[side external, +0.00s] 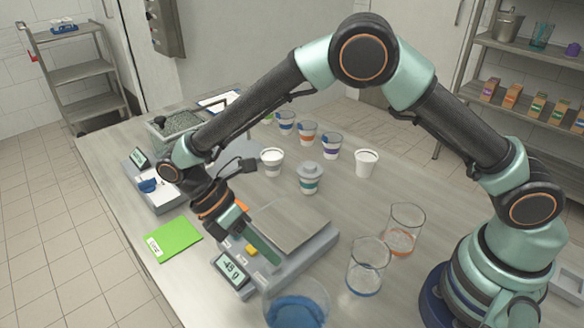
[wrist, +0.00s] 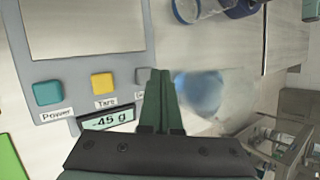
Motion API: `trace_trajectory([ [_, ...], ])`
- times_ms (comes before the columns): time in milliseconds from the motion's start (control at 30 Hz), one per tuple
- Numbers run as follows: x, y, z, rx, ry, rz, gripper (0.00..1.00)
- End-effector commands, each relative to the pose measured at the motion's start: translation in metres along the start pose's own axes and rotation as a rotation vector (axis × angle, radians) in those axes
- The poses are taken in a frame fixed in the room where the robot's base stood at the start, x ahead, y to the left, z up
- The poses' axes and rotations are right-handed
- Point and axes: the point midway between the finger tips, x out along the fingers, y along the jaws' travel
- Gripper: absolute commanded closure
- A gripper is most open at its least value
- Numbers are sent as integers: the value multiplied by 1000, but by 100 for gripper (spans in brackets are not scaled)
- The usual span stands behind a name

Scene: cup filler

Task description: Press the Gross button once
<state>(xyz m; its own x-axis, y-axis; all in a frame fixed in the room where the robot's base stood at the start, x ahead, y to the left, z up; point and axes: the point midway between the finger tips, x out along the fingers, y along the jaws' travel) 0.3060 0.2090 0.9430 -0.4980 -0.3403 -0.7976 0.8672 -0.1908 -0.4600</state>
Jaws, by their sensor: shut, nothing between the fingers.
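The scale (side external: 295,225) with a flat metal plate stands on the table. In the wrist view its front panel has a teal Power button (wrist: 46,92), a yellow Tare button (wrist: 102,84) and a grey button (wrist: 142,76), whose label is mostly hidden behind my fingers. The display (wrist: 108,121) reads -45 g. My gripper (wrist: 160,72) is shut and empty, its fingertips close beside the grey button and partly over its label. In the side view my green fingers (side external: 268,254) point down at the panel, past the Tare button. I cannot tell whether they touch the grey button.
A container of blue powder (side external: 296,310) and two glass beakers (side external: 368,265) (side external: 404,228) stand right of the scale. Several cups stand behind it, including a lidded one (side external: 309,180). A green card (side external: 173,240) and a second scale (side external: 160,198) lie left.

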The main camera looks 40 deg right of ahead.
Motion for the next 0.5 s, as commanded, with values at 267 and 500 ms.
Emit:
trace_trajectory([
  [267, 2, 1, 0, 0, 0, -1, 100],
  [500, 7, 5, -2, 0, 3, -2, 100],
])
